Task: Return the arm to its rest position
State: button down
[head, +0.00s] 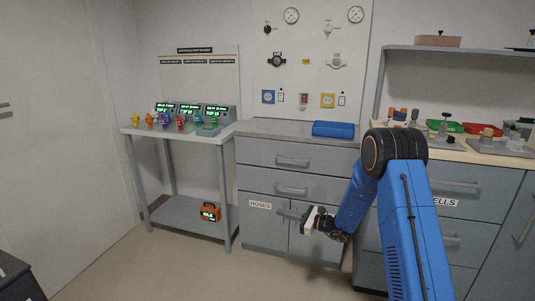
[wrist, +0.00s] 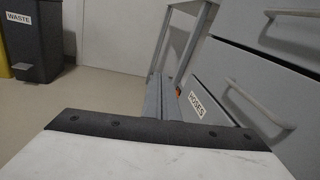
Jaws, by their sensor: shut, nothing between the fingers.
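My blue arm reaches in from the lower right in the head view and bends down to the left at a black joint. My gripper (head: 283,213) is shut and empty, in front of the cabinet doors marked HOSES. The grey HOSES cabinet (head: 263,230) stands close behind the gripper in the head view. I cannot tell whether the gripper touches the door or its handles.
A side table (head: 232,134) with several small coloured items and green-lit monitors stands left. An orange box (head: 210,212) sits on its lower shelf. A blue case (head: 333,129) lies on the counter. A WASTE bin (wrist: 35,40) shows in the wrist view.

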jog(key=s+r+n+g+h, duration=0.1)
jog(key=s+r+n+g, duration=0.25)
jog(key=s+r, duration=0.45)
jog(key=s+r+n+g+h, duration=0.2)
jog(key=s+r+n, duration=0.25)
jog(key=s, duration=0.65)
jog(key=s+r+n+g+h, duration=0.15)
jog(key=s+r+n, duration=0.35)
jog(key=s, duration=0.5)
jog(key=s+d+r+n+t+h, duration=0.1)
jog(key=s+d+n+h, duration=0.3)
jog(key=s+d, duration=0.6)
jog(key=s+d+r+n+t+h, duration=0.1)
jog(key=s+d+n+h, duration=0.4)
jog(key=s+d, duration=0.5)
jog(key=shift+s+t+h, duration=0.7)
jog(key=shift+s+h, duration=0.15)
jog(key=shift+s, duration=2.55)
jog(key=shift+d, duration=0.1)
